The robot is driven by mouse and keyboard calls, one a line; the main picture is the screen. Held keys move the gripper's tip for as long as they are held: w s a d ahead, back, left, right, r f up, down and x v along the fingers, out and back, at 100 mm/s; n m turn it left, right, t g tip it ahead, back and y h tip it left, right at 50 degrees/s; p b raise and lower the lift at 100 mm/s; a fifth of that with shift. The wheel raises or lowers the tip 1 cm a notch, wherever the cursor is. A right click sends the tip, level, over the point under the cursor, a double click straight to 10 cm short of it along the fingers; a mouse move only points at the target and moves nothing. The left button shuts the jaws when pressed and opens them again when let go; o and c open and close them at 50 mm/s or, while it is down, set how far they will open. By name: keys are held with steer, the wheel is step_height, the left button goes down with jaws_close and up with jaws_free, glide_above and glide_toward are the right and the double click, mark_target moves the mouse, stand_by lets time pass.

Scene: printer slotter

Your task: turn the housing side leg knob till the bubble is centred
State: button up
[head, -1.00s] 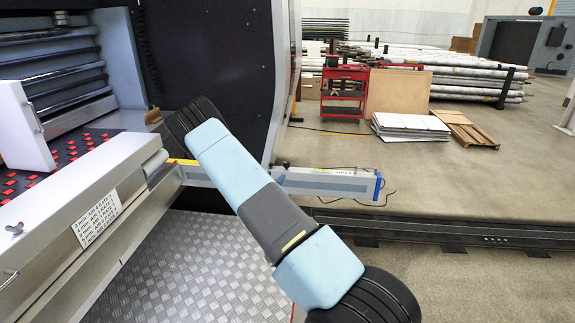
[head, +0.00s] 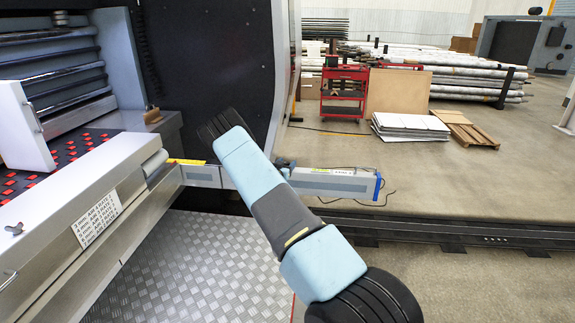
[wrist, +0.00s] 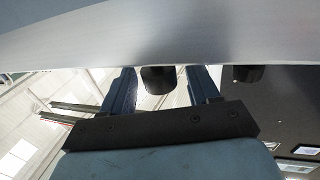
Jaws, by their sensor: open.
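In the wrist view my gripper (wrist: 161,76) is open, with one blue finger on each side of a dark knob (wrist: 158,80). The knob juts from the edge of a silver beam; I cannot tell whether the fingers touch it. A second dark knob (wrist: 248,73) shows to the right, outside the fingers. I cannot tell which knob is the housing side one. In the head view the beam (head: 318,182) juts from the machine, with a blue end cap (head: 377,186). My arm crosses in front of it and my gripper is not clearly visible there. No bubble is readable.
The dark machine housing (head: 205,60) rises behind the beam. A yellow strip (head: 188,161) lies near the beam's machine end. A red cart (head: 343,95) stands far behind.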

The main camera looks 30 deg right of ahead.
steer(key=shift+w+d, duration=0.1)
steer(key=c, duration=0.9)
steer(key=shift+d, duration=0.3)
steer(key=shift+c, duration=0.3)
steer(key=shift+a, duration=0.15)
